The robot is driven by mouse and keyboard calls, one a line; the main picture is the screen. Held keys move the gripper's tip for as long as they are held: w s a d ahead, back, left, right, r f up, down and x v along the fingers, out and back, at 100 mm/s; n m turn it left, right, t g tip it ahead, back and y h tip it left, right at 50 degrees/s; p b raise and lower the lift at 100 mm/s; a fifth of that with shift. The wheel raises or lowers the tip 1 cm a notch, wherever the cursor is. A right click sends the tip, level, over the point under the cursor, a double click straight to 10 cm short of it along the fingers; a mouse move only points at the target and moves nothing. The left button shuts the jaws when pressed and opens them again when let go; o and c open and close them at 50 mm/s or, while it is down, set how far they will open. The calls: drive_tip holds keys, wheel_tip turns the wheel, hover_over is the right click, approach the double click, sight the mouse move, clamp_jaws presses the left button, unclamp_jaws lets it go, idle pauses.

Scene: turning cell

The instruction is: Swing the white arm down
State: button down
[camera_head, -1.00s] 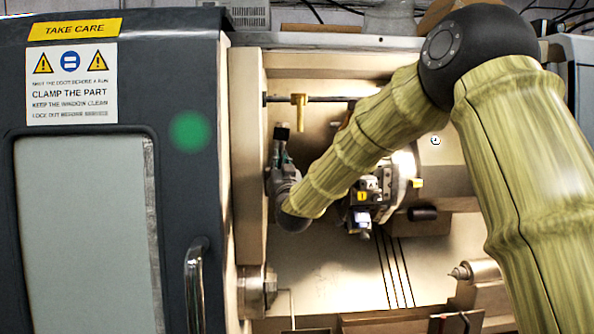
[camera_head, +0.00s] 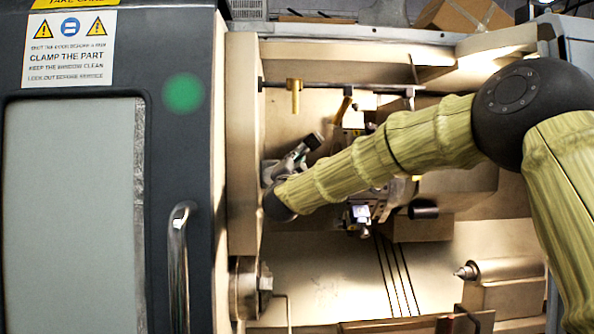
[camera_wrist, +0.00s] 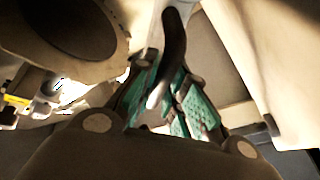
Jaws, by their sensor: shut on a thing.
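My gripper (camera_head: 298,156) is inside the machine, beside the left wall of the opening, and leans up to the right in the head view. Its green-padded fingers (camera_wrist: 172,98) are shut around a curved bar in the wrist view. This bar, seemingly the white arm (camera_wrist: 174,48), looks dark along its curved end and paler at the top edge. In the head view only a short dark piece shows at the fingertips, and my forearm and gripper hide much around it. Where the arm is hinged cannot be seen.
A horizontal rod with a brass-coloured fitting (camera_head: 294,86) runs above my gripper. A tool turret (camera_head: 358,212) lies behind and below my forearm. The grey door (camera_head: 180,130) with its handle (camera_head: 180,260) stands at left. The lower middle of the chamber is clear.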

drive_tip(key=shift+d+f+m+g+h+b, duration=0.35)
drive_tip(key=shift+f+m+h+b, duration=0.2)
drive_tip(key=shift+m+b, duration=0.45)
drive_tip(key=shift+d+f+m+g+h+b, duration=0.25)
drive_tip(key=shift+f+m+g+h+b, duration=0.25)
drive_tip(key=shift+m, duration=0.8)
drive_tip(key=shift+f, duration=0.15)
drive_tip(key=c, duration=1.7)
unclamp_jaws()
drive_tip(key=v, duration=1.2)
drive_tip(key=shift+w+f, duration=0.1)
drive_tip(key=shift+f, duration=0.05)
